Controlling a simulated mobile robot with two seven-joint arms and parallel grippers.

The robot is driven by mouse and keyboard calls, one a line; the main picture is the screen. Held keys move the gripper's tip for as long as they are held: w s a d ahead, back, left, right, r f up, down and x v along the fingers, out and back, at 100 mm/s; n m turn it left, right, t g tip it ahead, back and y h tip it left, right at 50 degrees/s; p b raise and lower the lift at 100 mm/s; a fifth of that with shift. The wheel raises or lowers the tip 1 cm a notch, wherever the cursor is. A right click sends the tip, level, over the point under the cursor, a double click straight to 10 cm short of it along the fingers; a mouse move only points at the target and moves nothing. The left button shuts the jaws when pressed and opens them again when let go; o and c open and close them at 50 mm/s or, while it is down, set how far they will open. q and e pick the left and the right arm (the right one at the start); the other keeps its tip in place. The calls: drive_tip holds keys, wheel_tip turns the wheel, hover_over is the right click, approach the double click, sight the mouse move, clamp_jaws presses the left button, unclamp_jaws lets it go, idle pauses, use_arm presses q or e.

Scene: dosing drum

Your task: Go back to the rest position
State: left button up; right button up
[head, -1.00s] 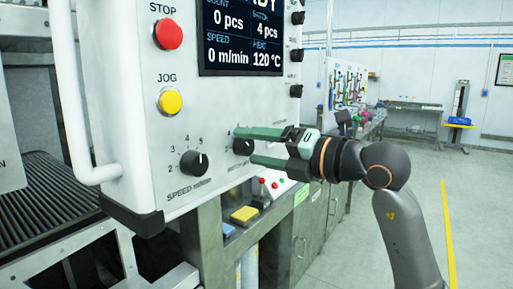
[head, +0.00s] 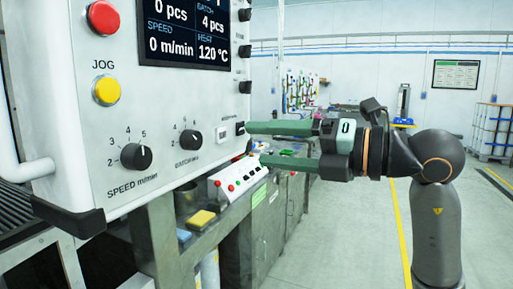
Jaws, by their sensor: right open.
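My right gripper (head: 256,144) is open and empty, with two green fingers pointing left. The upper fingertip is close to the right edge of the control panel (head: 75,150), near a small switch (head: 239,128); whether it touches I cannot tell. The lower finger shows in front of the workbench. The speed knob (head: 136,157) and a second knob (head: 190,140) sit on the panel, both clear of the fingers. My left gripper is not in view.
The panel also carries a red stop button (head: 103,17), a yellow jog button (head: 107,91) and a screen (head: 185,32). A white button box (head: 238,180) and a yellow block (head: 202,219) lie on the bench below. Open floor (head: 330,235) is at the right.

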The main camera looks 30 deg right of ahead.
idle(0.4)
drive_tip(key=a+f+g+y+p, duration=0.2)
drive_tip(key=a+f+g+y, duration=0.3)
drive_tip(key=a+f+y, duration=0.35)
drive_tip(key=w+d+f+m+t+h+p, duration=0.1)
drive_tip(key=w+d+f+m+t+h, duration=0.15)
drive_tip(key=f+m+t+h, duration=0.65)
drive_tip(key=w+d+f+m+t+h+p, duration=0.1)
drive_tip(key=w+d+f+m+h, duration=0.2)
drive_tip(key=f+m, duration=1.25)
drive_tip(key=s+a+f+m+g+h, duration=0.1)
drive_tip(key=s+f+g, duration=0.4)
drive_tip(key=s+f, duration=0.5)
drive_tip(key=s+a+f+m+g+h+p, duration=0.1)
drive_tip(key=s+a+f+m+g+h, duration=0.1)
drive_tip(key=s+f, duration=0.8)
wheel_tip(320, 180, down, 7)
drive_tip(key=m+g+h, duration=0.1)
drive_tip(key=m+g, duration=0.1)
drive_tip(key=g, duration=0.1)
drive_tip(key=shift+s+a, duration=0.2)
drive_tip(key=shift+s, duration=0.2)
